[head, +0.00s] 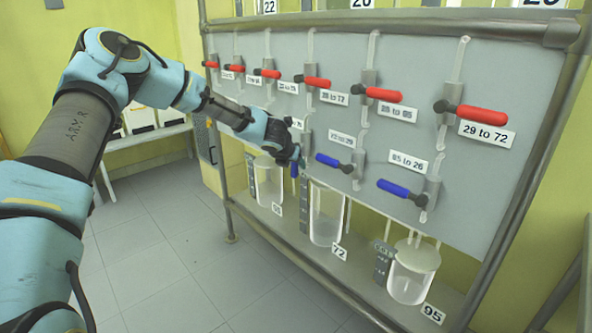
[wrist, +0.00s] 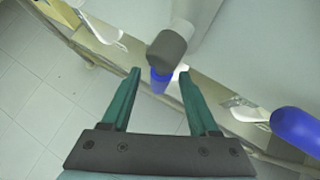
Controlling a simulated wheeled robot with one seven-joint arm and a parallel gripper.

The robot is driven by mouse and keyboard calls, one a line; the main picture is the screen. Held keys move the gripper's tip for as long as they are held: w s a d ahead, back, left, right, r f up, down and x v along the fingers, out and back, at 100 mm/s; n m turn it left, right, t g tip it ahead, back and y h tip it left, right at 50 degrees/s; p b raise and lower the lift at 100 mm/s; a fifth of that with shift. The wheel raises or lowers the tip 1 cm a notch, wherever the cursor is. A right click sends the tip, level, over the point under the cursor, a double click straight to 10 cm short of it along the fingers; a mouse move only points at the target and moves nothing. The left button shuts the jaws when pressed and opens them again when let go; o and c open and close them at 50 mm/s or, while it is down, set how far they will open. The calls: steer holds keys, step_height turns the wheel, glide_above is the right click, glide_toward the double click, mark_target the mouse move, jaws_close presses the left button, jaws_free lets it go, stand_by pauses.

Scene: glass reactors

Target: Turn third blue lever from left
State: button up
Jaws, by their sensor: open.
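Three blue levers show on the grey panel (head: 340,110) in the head view. One blue lever (head: 294,170) points down beside my gripper (head: 298,158). A second blue lever (head: 334,162) and a third blue lever (head: 400,189) lie roughly level to its right. My arm may hide more levers to the left. In the wrist view my gripper (wrist: 158,73) is open, with a blue lever (wrist: 161,79) and its dark hub between and just beyond the fingertips. I cannot tell whether the fingers touch it. Another blue lever (wrist: 297,128) shows at the right edge.
A row of red levers (head: 384,94) runs above the blue ones. Glass vessels (head: 326,215) stand under the panel, with another vessel (head: 412,272) at right. A metal frame (head: 310,258) surrounds the panel. The tiled floor (head: 170,240) in front is clear.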

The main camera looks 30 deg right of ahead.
steer(key=v, duration=0.6)
steer(key=shift+f+b, duration=0.1)
steer(key=shift+b, duration=0.25)
steer(key=shift+d, duration=0.1)
stand_by(1.3)
